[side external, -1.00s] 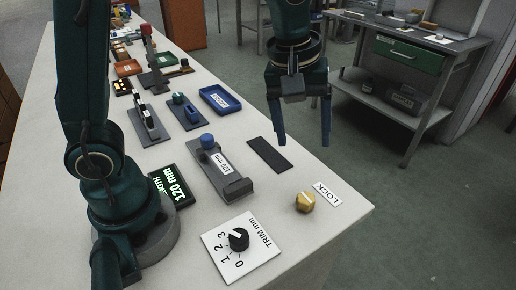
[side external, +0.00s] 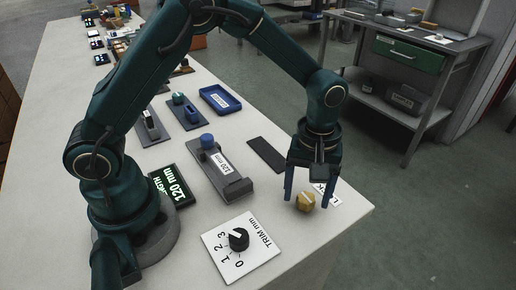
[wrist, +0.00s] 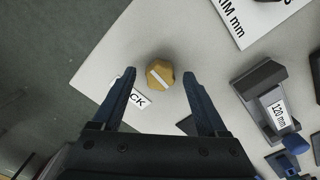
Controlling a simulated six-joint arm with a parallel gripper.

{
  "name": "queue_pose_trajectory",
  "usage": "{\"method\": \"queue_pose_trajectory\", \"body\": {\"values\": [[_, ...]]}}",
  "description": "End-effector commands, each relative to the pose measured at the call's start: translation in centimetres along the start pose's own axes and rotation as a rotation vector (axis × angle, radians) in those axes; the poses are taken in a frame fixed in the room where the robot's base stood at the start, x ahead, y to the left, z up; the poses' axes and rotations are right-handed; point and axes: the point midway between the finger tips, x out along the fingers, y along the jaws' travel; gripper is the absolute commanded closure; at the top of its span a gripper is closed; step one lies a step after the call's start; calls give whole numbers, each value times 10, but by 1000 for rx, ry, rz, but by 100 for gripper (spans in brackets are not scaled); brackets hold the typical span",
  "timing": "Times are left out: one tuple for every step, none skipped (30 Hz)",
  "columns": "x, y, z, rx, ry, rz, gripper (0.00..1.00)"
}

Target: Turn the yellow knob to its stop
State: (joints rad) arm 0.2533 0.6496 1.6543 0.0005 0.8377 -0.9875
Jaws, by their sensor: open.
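The yellow knob (side external: 305,202) sits on the light table near its right front corner. It has a white pointer line on top, and it also shows in the wrist view (wrist: 160,74). My gripper (side external: 305,197) is open over the knob, pointing down. In the side external view its blue fingers appear on either side of the knob. In the wrist view my gripper (wrist: 159,74) has the knob between and slightly beyond its fingertips, with gaps on both sides. The white LOCK label (wrist: 139,99) is partly hidden by a finger in both views.
The white TRIM mm plate (side external: 240,257) with a black dial lies to the left. A grey fixture (side external: 219,166) marked 120 mm and a dark flat strip (side external: 267,154) are behind. The table edge is close on the knob's right.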

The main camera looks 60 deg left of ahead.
Motion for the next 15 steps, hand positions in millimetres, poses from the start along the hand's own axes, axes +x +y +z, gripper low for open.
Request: {"method": "queue_pose_trajectory", "body": {"values": [[1, 0, 0, 0, 0, -1, 24], [1, 0, 0, 0, 0, 0, 24], [1, 0, 0, 0, 0, 0, 24], [0, 0, 0, 0, 0, 0, 24], [0, 0, 0, 0, 0, 0, 24], [0, 0, 0, 0, 0, 0, 24], [0, 0, 0, 0, 0, 0, 36], [0, 0, 0, 0, 0, 0, 47], [0, 0, 0, 0, 0, 0, 62], [0, 0, 0, 0, 0, 0, 74], [0, 0, 0, 0, 0, 0, 85], [0, 0, 0, 0, 0, 0, 100], [0, 0, 0, 0, 0, 0, 100], [0, 0, 0, 0, 0, 0, 100], [0, 0, 0, 1, 0, 0, 100]]}}
